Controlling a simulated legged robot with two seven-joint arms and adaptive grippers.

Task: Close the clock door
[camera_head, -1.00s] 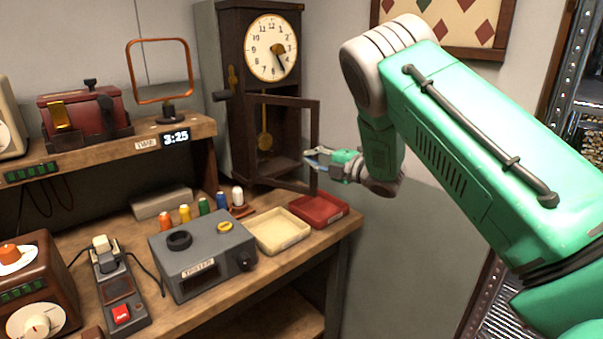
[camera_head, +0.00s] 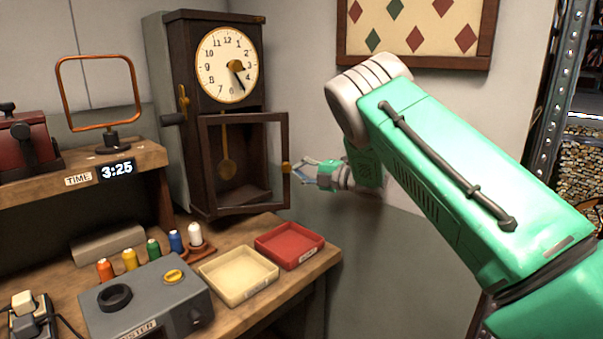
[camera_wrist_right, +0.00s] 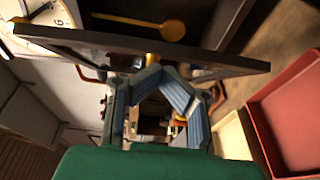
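The tall dark wooden clock (camera_head: 184,110) stands against the wall on the workbench. Its framed door (camera_head: 283,140) stands open, swung out to the right of the case, with a brass knob (camera_head: 287,168) on its outer edge. My right gripper (camera_head: 303,171) is just right of that edge, its tips close to the knob. In the right wrist view the door frame (camera_wrist_right: 225,62) crosses in front of the gripper (camera_wrist_right: 158,72). The fingers bend inward near the knob, and I cannot tell whether they grip it. My left gripper is out of view.
A cream tray (camera_head: 238,297) and a red tray (camera_head: 322,243) lie below the door. Several thread spools (camera_head: 153,249) and a grey tester box (camera_head: 120,328) stand left of them. Shelving (camera_head: 545,120) stands at the far right.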

